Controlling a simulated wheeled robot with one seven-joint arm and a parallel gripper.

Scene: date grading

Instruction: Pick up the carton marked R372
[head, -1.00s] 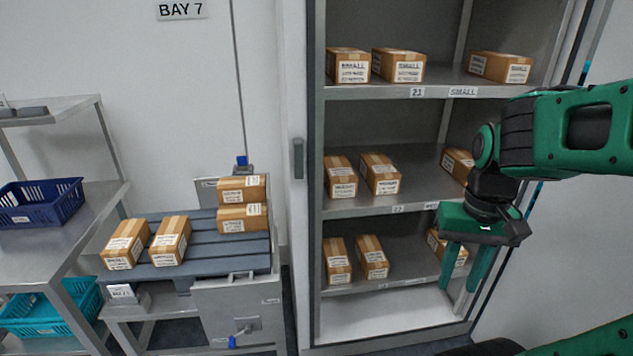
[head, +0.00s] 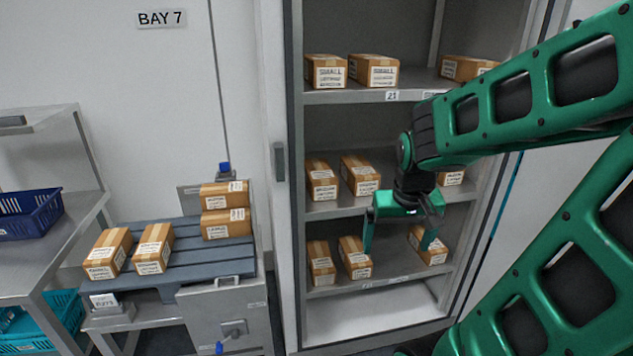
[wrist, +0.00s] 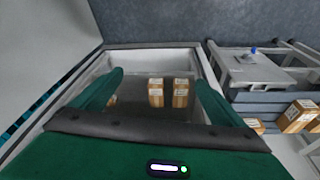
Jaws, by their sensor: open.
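Taped brown cartons with white labels stand on the cabinet's shelves and on a pallet. The code R372 is not readable on any of them. The bottom shelf holds a left carton (head: 321,264), a middle carton (head: 354,259) and a right carton (head: 430,248). The middle shelf has a left carton (head: 322,183), a second carton (head: 360,176) and one partly behind my arm (head: 451,177). My green gripper (head: 399,246) is open and empty in front of the lower shelves.
The top shelf (head: 350,97) carries cartons marked SMALL. The slatted pallet (head: 190,262) at left holds several cartons (head: 154,249). A blue crate (head: 32,215) and a teal crate (head: 45,325) are farther left. The cabinet's frame (head: 284,200) bounds the shelves.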

